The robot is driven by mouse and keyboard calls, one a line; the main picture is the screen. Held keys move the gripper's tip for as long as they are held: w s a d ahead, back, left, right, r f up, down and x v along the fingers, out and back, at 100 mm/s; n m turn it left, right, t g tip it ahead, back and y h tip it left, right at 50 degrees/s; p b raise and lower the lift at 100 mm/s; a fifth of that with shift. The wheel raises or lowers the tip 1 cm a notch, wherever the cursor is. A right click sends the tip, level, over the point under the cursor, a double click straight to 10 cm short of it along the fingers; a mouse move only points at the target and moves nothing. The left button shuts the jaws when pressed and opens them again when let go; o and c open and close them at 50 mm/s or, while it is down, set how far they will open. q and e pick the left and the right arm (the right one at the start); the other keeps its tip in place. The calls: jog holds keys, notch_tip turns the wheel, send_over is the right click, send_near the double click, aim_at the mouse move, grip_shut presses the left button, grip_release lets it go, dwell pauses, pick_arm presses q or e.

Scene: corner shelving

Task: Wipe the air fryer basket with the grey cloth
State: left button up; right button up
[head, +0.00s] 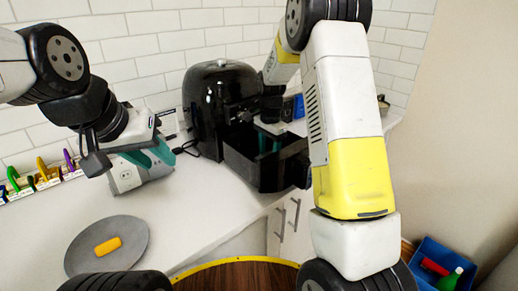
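The black air fryer (208,105) stands on the white counter against the tiled wall. Its black basket (250,168) sticks out at the front, towards the counter's edge. My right gripper (269,146) reaches down at the basket's opening. Its teal fingertips are partly hidden by the basket wall, so I cannot tell if they hold anything. My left gripper (156,156) is above the counter, left of the air fryer and apart from it. Its teal fingers show, but their gap is unclear. I cannot make out the grey cloth; the basket's inside is mostly hidden.
A round grey plate-like thing (87,262) with a yellow object (108,246) lies on the counter at front left. A rack with coloured items (42,170) stands at far left. A blue bin (432,252) is at lower right. The counter between plate and basket is clear.

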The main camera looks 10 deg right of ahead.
aim_at(256, 161)
jog(key=shift+w+d+f, duration=0.1)
jog(key=shift+w+d, duration=0.15)
jog(key=shift+d, duration=0.35)
jog(key=shift+w+d+f, duration=0.1)
jog(key=shift+w+d, duration=0.15)
jog(key=shift+d, duration=0.3)
jog(key=shift+s+a+r, duration=0.1)
jog(key=shift+s+a, duration=0.65)
jog(key=shift+a, duration=0.45)
jog(key=shift+s+a+f, duration=0.1)
jog(key=shift+s+a, duration=0.7)
jog(key=shift+a, duration=0.45)
jog(key=shift+s+a+r, duration=0.1)
jog(key=shift+s+a, duration=0.65)
jog(key=shift+a, duration=0.45)
jog(key=shift+w+d, duration=0.1)
